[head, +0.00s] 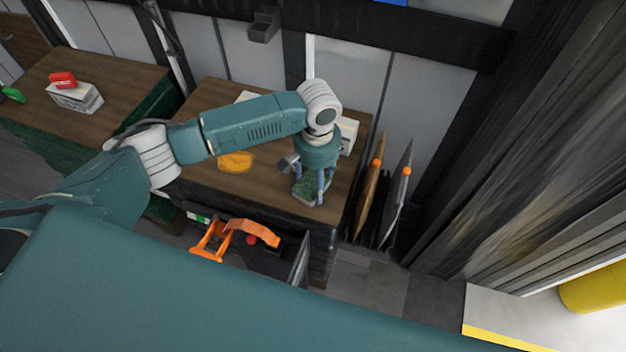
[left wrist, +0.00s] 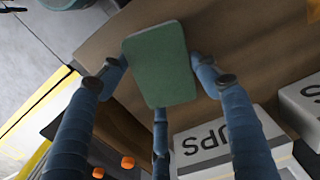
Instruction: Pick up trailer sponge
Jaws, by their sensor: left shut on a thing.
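The sponge is a green, rounded rectangular block (head: 306,192) near the right front corner of the wooden tabletop. In the left wrist view its flat green face (left wrist: 160,63) shows between the blue fingers. My left gripper (head: 313,187) points down and is shut on the sponge. Whether the sponge touches the tabletop is hard to tell. My right gripper is not in view.
The wooden tabletop (head: 222,183) also holds a yellow item (head: 235,162) and, at the back, white boxes, one marked UPS (left wrist: 228,140). Below its front lies an orange tool (head: 250,230) in an open drawer. Tall panels (head: 397,195) stand close on the right.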

